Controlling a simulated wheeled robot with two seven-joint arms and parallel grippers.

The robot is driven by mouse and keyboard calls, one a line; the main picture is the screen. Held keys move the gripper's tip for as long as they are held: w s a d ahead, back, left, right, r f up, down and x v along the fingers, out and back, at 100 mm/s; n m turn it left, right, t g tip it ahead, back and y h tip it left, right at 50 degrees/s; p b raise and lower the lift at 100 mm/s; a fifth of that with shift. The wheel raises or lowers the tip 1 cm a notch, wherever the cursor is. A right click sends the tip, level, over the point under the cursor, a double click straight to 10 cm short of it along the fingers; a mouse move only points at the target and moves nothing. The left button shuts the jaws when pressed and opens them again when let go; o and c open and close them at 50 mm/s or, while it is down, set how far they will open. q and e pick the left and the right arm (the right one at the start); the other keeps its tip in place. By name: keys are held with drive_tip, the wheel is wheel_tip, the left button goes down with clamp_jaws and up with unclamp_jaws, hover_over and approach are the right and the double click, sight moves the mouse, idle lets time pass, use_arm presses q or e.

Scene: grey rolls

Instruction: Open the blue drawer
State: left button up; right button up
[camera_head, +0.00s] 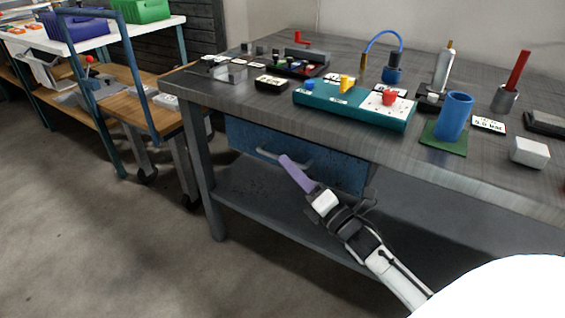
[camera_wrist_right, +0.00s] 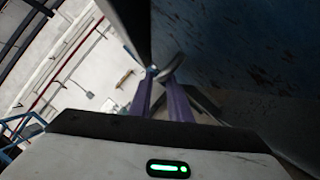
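The blue drawer (camera_head: 338,173) hangs under the workbench top, and its front looks shut or nearly so. Its curved grey handle (camera_head: 290,161) shows in front of it. My right gripper (camera_head: 284,158) reaches up from the lower right with its purple fingers at the handle. In the right wrist view the two purple fingers (camera_wrist_right: 160,76) stand apart, with the handle (camera_wrist_right: 172,64) at their tips. I cannot tell whether they press on it. The drawer's blue front (camera_wrist_right: 235,45) fills the right side there. My left gripper is not in view.
The grey workbench (camera_head: 225,97) holds a teal box (camera_head: 340,108), a blue cup (camera_head: 453,116) and several small parts. A lower shelf (camera_head: 250,200) runs beneath the drawer. A wooden-topped cart (camera_head: 140,112) stands to the left. The floor in front is clear.

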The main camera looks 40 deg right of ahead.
drive_tip(key=shift+x, duration=1.2)
drive_tip(key=shift+w+r, duration=0.1)
drive_tip(key=shift+w, duration=0.4)
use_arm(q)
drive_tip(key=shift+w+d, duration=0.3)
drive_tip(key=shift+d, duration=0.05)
use_arm(e)
clamp_jaws()
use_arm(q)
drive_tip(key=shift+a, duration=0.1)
